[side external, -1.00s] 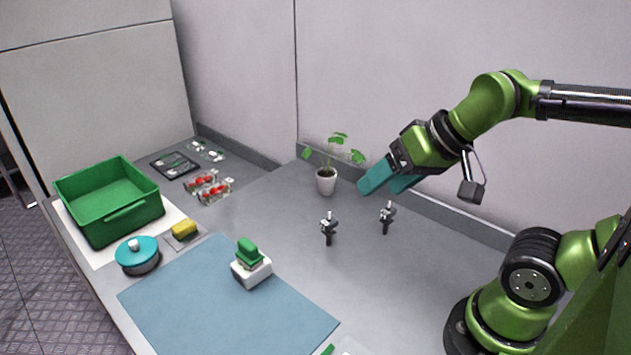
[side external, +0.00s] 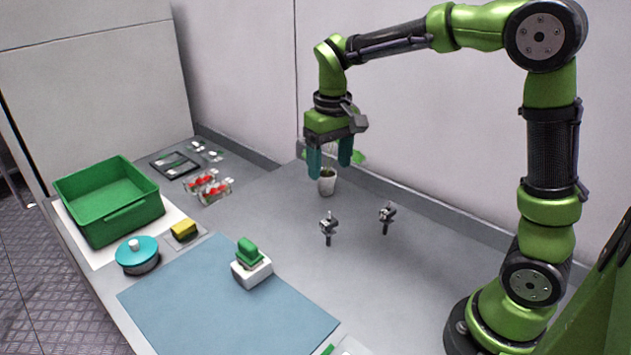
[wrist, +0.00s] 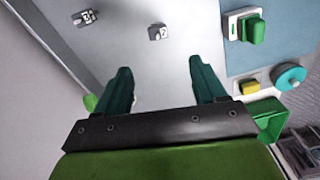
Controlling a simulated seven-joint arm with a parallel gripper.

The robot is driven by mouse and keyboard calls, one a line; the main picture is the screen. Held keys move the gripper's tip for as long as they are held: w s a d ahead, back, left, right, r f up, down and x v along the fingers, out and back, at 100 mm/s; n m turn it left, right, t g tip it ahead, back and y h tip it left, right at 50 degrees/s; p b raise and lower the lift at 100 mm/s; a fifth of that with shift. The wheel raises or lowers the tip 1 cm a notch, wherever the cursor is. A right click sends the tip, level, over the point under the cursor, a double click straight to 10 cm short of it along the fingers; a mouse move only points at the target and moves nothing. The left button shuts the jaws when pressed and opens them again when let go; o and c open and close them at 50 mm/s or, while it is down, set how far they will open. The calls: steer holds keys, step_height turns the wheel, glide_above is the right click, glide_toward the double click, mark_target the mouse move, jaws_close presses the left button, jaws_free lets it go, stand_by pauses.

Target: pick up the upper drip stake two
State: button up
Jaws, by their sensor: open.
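Two small dark drip stakes with light tags stand on the grey bench. The nearer one in the side view, drip stake two (side external: 328,227), also shows in the wrist view (wrist: 158,32), where its tag reads 2. The other stake (side external: 386,216) stands to its right and is at the upper left in the wrist view (wrist: 84,17); its tag is hard to read. My gripper (side external: 330,168) is open and empty, teal fingers pointing down, above the bench and behind stake two. In the wrist view its fingers (wrist: 158,70) are apart, and both stakes lie beyond them.
A potted plant (side external: 327,183) stands partly hidden behind my fingers, close to them. A white box with a green block (side external: 250,250) sits on the blue mat (side external: 200,300). A green crate (side external: 125,220), teal-lidded pot (side external: 137,254) and berry packs (side external: 208,186) are left.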

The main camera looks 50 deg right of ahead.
steer(key=r, duration=0.1)
glide_above(329, 220)
step_height(329, 220, down, 10)
steer(key=shift+s+a+f, duration=0.1)
steer(key=shift+f, duration=3.3)
steer(key=c, duration=1)
steer(key=shift+r, duration=0.1)
